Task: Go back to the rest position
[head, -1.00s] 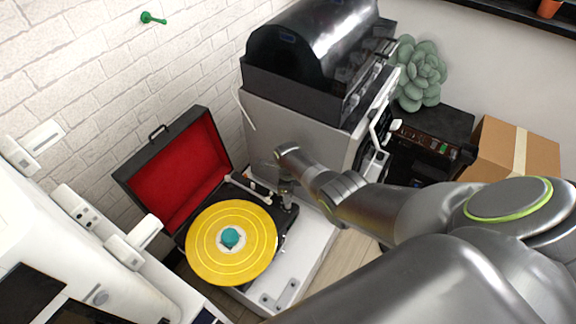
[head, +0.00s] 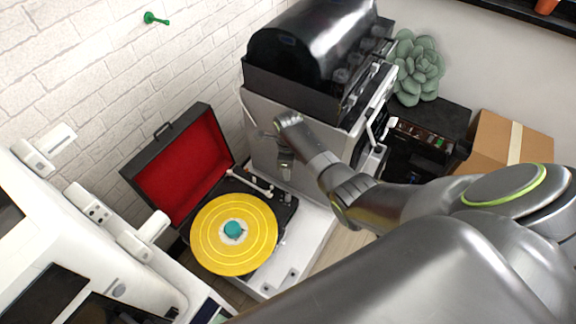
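My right arm comes in from the right. Its gripper (head: 286,168) points down near the front of the grey cabinet, above the back right corner of the record player (head: 285,205). The gripper is small and partly hidden by its own wrist, so I cannot tell if its fingers are open. I see nothing held in it. My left gripper is out of view.
The record player has a raised red-lined lid (head: 185,165) and a yellow record (head: 207,235). A black domed machine (head: 310,45) tops the grey cabinet (head: 255,135). A succulent (head: 418,68) and a cardboard box (head: 505,145) are at right. White equipment (head: 75,235) stands at left.

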